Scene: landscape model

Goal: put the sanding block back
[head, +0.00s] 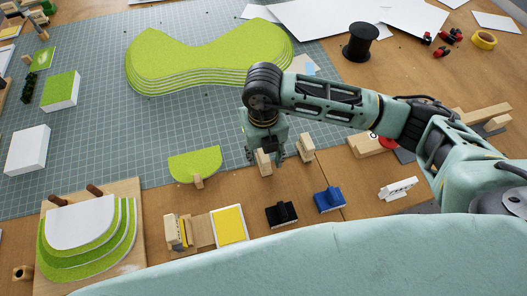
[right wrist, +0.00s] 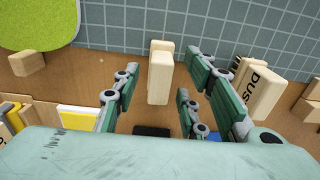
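A pale wooden block (head: 263,162) stands at the near edge of the green cutting mat; it looks like two stacked pieces in the right wrist view (right wrist: 159,75). I cannot tell for sure that it is the sanding block. My right gripper (head: 264,145) is above it, pointing down. In the right wrist view the right gripper (right wrist: 168,98) is open, with fingers apart on both sides of the block; no finger visibly touches it. A second wooden block (head: 305,148), lettered "DUST" in the right wrist view (right wrist: 256,88), stands to the right. My left gripper is not in view.
A black handled block (head: 281,214), a blue one (head: 329,200) and a yellow pad (head: 229,225) line the front. A wooden piece with a yellow strip (head: 177,232) is beside the pad. A layered green hill (head: 205,55) fills the mat's back. Bare mat (head: 110,125) lies left.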

